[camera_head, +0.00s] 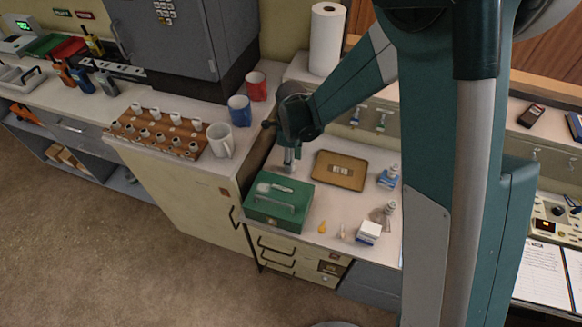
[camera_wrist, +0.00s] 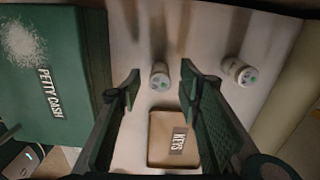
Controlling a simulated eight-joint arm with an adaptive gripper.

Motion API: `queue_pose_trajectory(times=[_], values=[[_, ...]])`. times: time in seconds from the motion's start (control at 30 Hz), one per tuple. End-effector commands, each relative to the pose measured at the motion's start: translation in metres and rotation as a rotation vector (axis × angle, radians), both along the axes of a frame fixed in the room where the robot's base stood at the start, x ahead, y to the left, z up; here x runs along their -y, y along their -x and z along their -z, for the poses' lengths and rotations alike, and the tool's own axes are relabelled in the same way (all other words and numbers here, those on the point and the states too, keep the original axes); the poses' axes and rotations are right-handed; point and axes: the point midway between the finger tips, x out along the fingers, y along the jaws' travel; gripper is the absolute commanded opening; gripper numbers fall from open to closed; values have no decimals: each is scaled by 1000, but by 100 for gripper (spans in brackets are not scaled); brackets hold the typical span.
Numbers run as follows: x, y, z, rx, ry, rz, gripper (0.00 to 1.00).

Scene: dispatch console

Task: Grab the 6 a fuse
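My gripper (camera_wrist: 160,88) is open in the wrist view, with one finger on each side of a small white cylindrical fuse (camera_wrist: 160,75). A second similar white fuse (camera_wrist: 238,71) lies to the right, outside the fingers. No rating is readable on either, so I cannot tell which is the 6 A one. In the head view my gripper (camera_head: 290,166) points down just behind the green cash box; I cannot make out these two fuses there.
The green PETTY CASH box (camera_head: 278,201) stands close to my gripper. A brown KEYS tray (camera_head: 340,171) lies to its right. Small bottles and a white box (camera_head: 369,232) are nearer the front. A brown rack (camera_head: 125,131) with several white cylinders and mugs stand left.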

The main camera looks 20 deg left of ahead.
Motion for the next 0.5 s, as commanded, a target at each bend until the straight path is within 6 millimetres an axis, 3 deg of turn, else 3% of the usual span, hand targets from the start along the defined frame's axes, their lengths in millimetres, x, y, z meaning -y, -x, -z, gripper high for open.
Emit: queue_pose_trajectory(times=[0.13, 0.5], values=[[0, 0, 9, 0, 0, 0, 35], [0, 0, 9, 0, 0, 0, 35]])
